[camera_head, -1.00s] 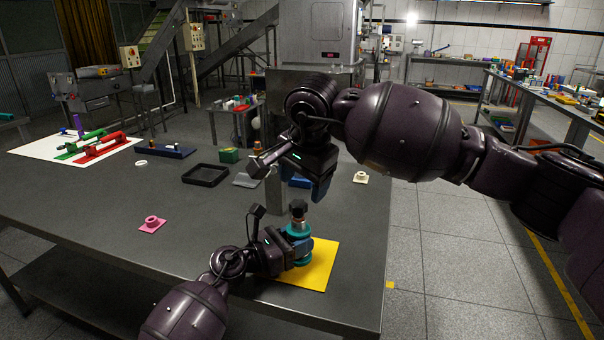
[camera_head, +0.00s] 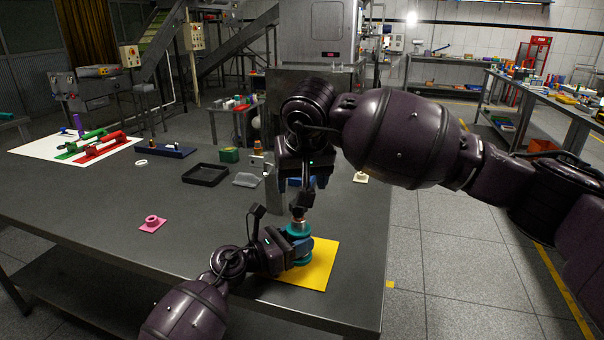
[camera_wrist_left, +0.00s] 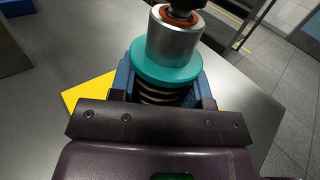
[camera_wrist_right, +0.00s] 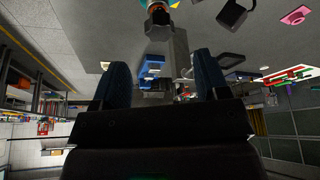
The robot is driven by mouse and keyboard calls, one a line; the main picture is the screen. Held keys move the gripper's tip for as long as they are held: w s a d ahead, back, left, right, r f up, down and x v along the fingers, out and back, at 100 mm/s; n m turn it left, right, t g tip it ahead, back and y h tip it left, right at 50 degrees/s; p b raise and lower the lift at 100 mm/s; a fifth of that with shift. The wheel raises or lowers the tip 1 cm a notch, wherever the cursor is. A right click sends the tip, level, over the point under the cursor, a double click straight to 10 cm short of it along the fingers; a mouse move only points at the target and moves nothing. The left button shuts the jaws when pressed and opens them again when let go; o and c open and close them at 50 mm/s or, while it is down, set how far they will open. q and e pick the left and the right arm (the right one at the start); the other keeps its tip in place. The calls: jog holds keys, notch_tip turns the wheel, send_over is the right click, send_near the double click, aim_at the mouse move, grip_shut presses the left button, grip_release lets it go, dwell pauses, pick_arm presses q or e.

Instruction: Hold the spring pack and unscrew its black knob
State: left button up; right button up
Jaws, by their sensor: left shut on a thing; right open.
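The spring pack (camera_head: 298,231) stands upright near the table's front right, above the yellow mat (camera_head: 322,265). It has teal discs, a dark coil and a silver collar (camera_wrist_left: 174,40) with a copper-coloured ring. Its black knob (camera_wrist_left: 186,4) is cut off by the top edge of the left wrist view. My left gripper (camera_head: 288,248) is shut around the pack's coil, below the upper teal disc. My right gripper (camera_head: 303,188) is open, pointing down right above the pack. In the right wrist view, its blue fingers (camera_wrist_right: 160,78) are apart with the knob (camera_wrist_right: 160,17) beyond them.
A pink flanged piece (camera_head: 152,223) lies to the left. A black tray (camera_head: 205,174), a green box (camera_head: 229,155) and a navy holder (camera_head: 166,152) stand farther back. A white sheet (camera_head: 45,146) bears red and green parts. The table's front left is clear.

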aim_at(298, 209)
pick_arm(q)
jog(key=shift+f, duration=0.1)
pick_arm(e)
jog(key=x, duration=1)
jog(key=shift+f, duration=0.2)
jog(key=c, duration=1.1)
jog(key=shift+r, duration=0.1)
jog(key=shift+r, duration=0.35)
jog(key=shift+r, duration=1.35)
